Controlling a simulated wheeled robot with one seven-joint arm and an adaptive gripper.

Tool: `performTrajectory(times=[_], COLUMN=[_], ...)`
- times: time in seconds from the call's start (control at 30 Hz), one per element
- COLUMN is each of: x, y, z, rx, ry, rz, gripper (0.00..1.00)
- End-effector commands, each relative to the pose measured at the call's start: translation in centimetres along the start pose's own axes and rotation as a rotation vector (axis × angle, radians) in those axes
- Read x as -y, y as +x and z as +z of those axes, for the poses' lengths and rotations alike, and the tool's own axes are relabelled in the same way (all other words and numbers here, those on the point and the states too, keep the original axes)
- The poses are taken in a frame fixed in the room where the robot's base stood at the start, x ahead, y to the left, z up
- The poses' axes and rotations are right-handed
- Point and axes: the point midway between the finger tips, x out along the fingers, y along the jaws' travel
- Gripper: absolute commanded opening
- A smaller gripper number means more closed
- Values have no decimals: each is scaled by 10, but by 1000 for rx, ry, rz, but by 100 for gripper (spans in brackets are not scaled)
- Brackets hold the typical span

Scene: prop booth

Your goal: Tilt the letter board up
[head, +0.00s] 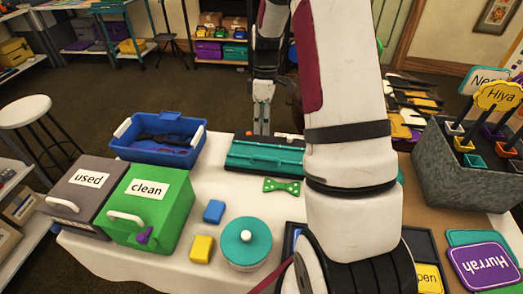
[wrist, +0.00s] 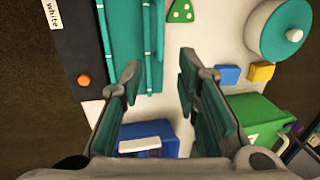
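A teal board with thin raised rails, which looks like the letter board (head: 262,158), lies flat at the back of the white table in the head view. My gripper (head: 262,112) hangs fingers down at the table's back edge, just behind the board in the head view. In the wrist view my gripper (wrist: 160,64) is open and empty, with white tablecloth between the fingertips. I cannot tell whether the left finger touches the board.
A dark strip (wrist: 77,45) with an orange knob (wrist: 84,80) runs along the board. A green bow tie (head: 282,186), teal round box (head: 246,243), blue block (head: 214,211) and yellow block (head: 202,249) lie in front. A blue bin (head: 160,155) and green "clean" box (head: 165,220) stand left.

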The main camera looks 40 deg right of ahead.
Motion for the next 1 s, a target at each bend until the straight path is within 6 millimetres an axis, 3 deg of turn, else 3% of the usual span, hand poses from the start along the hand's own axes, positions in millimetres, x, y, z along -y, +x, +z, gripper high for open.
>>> performTrajectory(times=[0.3,0.5,0.97,1.0], x=[1,1,0,0], y=[63,91,102,102], z=[0,0,0,0], rx=[2,1,0,0], ry=[0,1,1,1], rz=[-4,-2,0,0], gripper=[30,30,30,23])
